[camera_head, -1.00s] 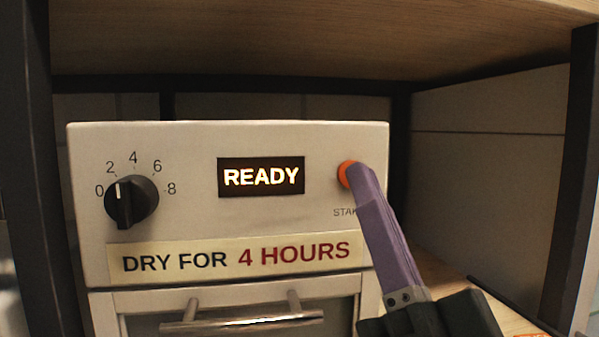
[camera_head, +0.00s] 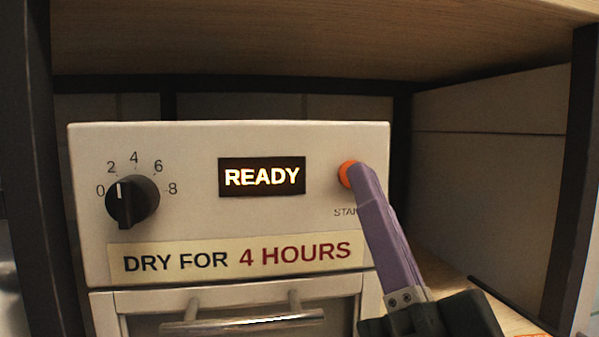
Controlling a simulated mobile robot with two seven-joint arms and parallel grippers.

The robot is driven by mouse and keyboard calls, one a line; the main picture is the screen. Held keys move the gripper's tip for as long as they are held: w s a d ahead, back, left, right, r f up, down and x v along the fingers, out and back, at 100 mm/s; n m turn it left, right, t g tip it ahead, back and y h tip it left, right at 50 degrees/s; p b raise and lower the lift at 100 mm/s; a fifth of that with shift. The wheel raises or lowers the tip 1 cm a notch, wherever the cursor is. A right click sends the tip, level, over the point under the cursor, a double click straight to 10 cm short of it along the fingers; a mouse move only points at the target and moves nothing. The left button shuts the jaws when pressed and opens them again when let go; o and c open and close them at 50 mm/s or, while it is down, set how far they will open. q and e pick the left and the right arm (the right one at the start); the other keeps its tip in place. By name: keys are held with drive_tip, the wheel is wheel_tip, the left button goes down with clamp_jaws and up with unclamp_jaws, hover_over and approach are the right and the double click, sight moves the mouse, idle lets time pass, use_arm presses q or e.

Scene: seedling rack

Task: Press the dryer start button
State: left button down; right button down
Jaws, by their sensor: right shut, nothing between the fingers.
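The white dryer (camera_head: 210,140) faces me with a lit display (camera_head: 262,177) reading READY. Its orange start button (camera_head: 345,172) is at the right of the panel, above a partly covered label. My right gripper (camera_head: 360,180) comes in from the lower right, shut and empty, with its purple fingertips over the button's right part. I cannot tell whether the tips touch the button. The black dial (camera_head: 132,201) at the left has its white pointer line toward the top, between 0 and 2. My left gripper is not in view.
A label (camera_head: 235,256) reads DRY FOR 4 HOURS. Below it is the dryer door with a metal handle (camera_head: 243,324). A wooden shelf (camera_head: 300,40) is overhead, with dark posts (camera_head: 572,190) at both sides. Some room is free right of the dryer.

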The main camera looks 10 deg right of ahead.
drive_tip(key=shift+w, duration=0.1)
drive_tip(key=shift+w, duration=0.35)
drive_tip(key=shift+w+b, duration=0.3)
drive_tip(key=shift+w, duration=0.05)
idle(0.7)
drive_tip(key=shift+s, duration=0.1)
drive_tip(key=shift+s+p, duration=0.5)
drive_tip(key=shift+s, duration=0.2)
drive_tip(key=shift+s+p, duration=1.15)
drive_tip(key=shift+s, duration=1.35)
